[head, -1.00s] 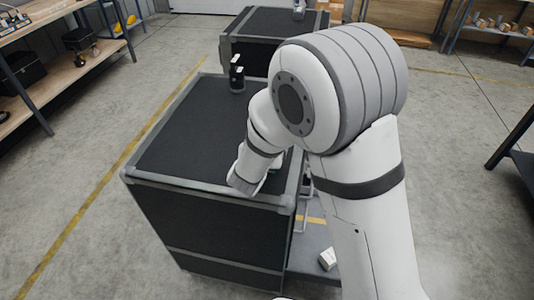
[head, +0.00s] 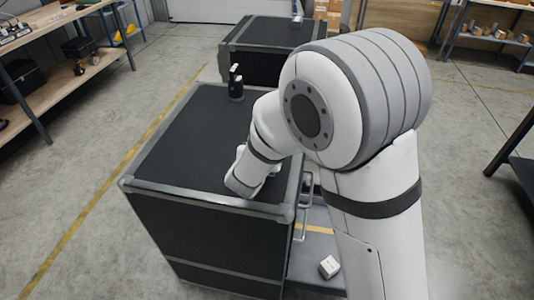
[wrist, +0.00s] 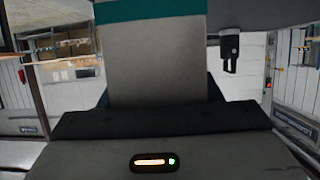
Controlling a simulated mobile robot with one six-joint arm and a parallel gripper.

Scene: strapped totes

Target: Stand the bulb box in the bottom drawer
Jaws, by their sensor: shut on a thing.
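A pale box with a teal band (wrist: 157,60), which I take to be the bulb box, is between the dark fingers of my gripper (wrist: 160,92) in the wrist view. My gripper is shut on it. My arm covers part of the drawer.
A small white box (head: 329,266) lies in the open drawer. A black object (head: 236,85) stands on the cabinet top at the back. A second black cabinet (head: 265,45) is behind. Shelving stands at left and right. The floor left of the cabinet is clear.

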